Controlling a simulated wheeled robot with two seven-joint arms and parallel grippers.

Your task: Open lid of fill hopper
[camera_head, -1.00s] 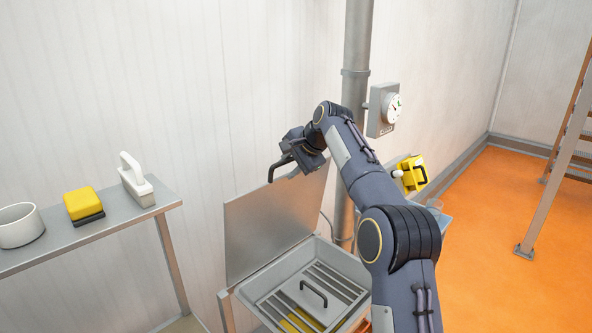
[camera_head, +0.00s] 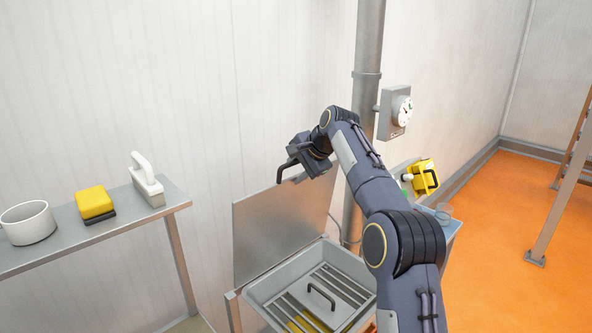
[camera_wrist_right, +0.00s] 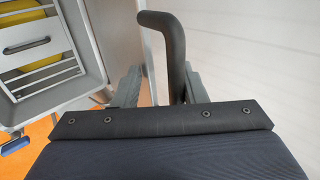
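The grey metal lid (camera_head: 272,222) of the fill hopper (camera_head: 262,297) stands raised, tilted nearly upright at the hopper's back against the wall side. The hopper's mouth is uncovered, showing a slatted grate (camera_head: 335,288) with a dark handle; it also shows in the wrist view (camera_wrist_right: 58,68). My right gripper (camera_head: 296,163) is at the lid's top edge. A black bent handle (camera_wrist_right: 168,45) passes between its fingers, closer to the right finger, with a gap to the left one, so the gripper looks open around it. My left gripper is in no view.
A side table (camera_head: 120,232) at left holds a white pot (camera_head: 28,224), a yellow sponge (camera_head: 95,203) and a white brush (camera_head: 147,182). A vertical pipe (camera_head: 368,60) and gauge box (camera_head: 393,113) stand behind my right arm.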

